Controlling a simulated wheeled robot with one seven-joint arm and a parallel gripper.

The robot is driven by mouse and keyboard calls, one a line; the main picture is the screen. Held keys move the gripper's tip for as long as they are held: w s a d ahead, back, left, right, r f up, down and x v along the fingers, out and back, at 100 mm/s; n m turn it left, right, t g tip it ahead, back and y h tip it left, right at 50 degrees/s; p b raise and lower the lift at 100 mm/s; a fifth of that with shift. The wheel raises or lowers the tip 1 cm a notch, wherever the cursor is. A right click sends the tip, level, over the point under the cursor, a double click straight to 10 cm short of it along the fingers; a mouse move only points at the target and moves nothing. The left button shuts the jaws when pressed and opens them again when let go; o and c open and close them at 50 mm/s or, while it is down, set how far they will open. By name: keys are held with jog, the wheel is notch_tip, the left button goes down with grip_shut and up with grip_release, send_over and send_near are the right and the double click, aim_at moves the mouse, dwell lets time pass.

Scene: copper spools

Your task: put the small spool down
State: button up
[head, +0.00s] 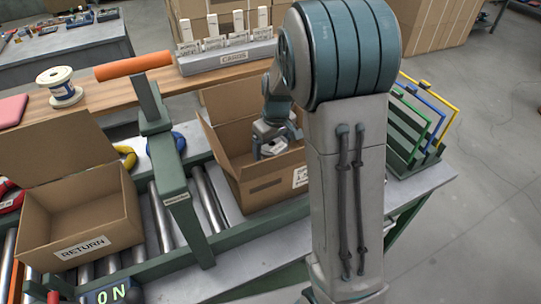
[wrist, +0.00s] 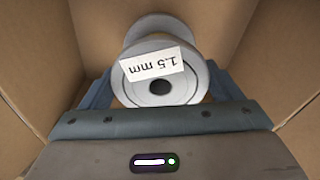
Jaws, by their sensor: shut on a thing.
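My gripper (head: 273,140) reaches down into an open cardboard box (head: 262,187) right of the green post. In the wrist view its blue-grey fingers are shut on the small spool (wrist: 160,88), one on each side. The spool is pale grey with a round dark hole in its near flange and a white label reading "1.5 mm", upside down in this view. Box walls (wrist: 40,60) surround it there. In the head view the spool is mostly hidden by my gripper and the box. I cannot tell whether it touches the box floor.
Another open box marked RETURN (head: 82,248) stands at the left by the rollers (head: 208,197). A green post (head: 172,165) stands between the boxes.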

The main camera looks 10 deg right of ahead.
jog(key=shift+f, duration=2)
jog(key=shift+f, duration=0.1)
jog(key=o, duration=1)
jog(key=shift+o, duration=0.2)
jog(key=shift+r, duration=0.6)
jog(key=r, duration=0.3)
jog(key=s+r, duration=0.1)
jog(key=r, duration=0.7)
jog(key=shift+s+d, duration=0.2)
jog(key=shift+d, duration=0.05)
